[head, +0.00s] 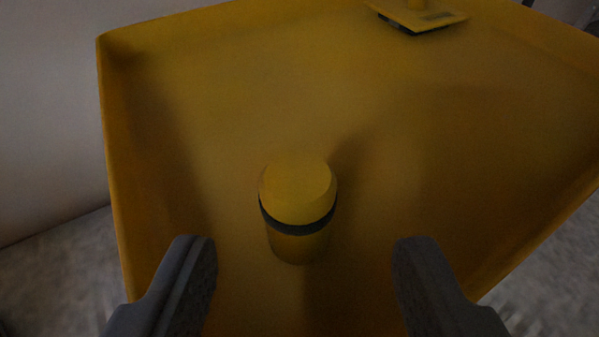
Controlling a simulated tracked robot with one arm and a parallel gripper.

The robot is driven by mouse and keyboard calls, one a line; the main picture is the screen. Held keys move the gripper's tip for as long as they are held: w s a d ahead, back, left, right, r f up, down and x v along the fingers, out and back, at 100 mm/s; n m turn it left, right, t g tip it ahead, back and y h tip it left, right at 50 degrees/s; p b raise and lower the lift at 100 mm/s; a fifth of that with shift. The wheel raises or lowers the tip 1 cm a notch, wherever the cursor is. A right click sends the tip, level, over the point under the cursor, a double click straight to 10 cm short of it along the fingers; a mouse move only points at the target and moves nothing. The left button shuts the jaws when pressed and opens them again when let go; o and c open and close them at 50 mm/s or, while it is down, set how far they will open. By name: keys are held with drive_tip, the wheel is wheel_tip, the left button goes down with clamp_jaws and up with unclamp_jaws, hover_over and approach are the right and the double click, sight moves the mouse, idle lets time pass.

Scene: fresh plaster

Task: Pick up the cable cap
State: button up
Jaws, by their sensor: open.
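The cable cap (297,190) looks like a yellow cylinder with a dark band around it. It stands upright in a yellow tray (220,85), near the middle of the head view. My gripper (304,250) is open, with one dark finger at the lower left and one at the lower right. The cap shows between and slightly beyond the fingertips, with a gap on both sides. Nothing is held.
A flat yellow piece with dark parts (437,18) lies at the far end of the tray, cut off by the top edge. The tray has raised walls at left, back and right. The tray floor around the cap is clear. A pale wall (45,130) stands at left.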

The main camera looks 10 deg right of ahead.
sight(299, 224)
drive_tip(key=shift+b+x, duration=1.35)
drive_tip(key=shift+x, duration=1.3)
drive_tip(key=shift+a+r, duration=0.1)
drive_tip(key=c, duration=1)
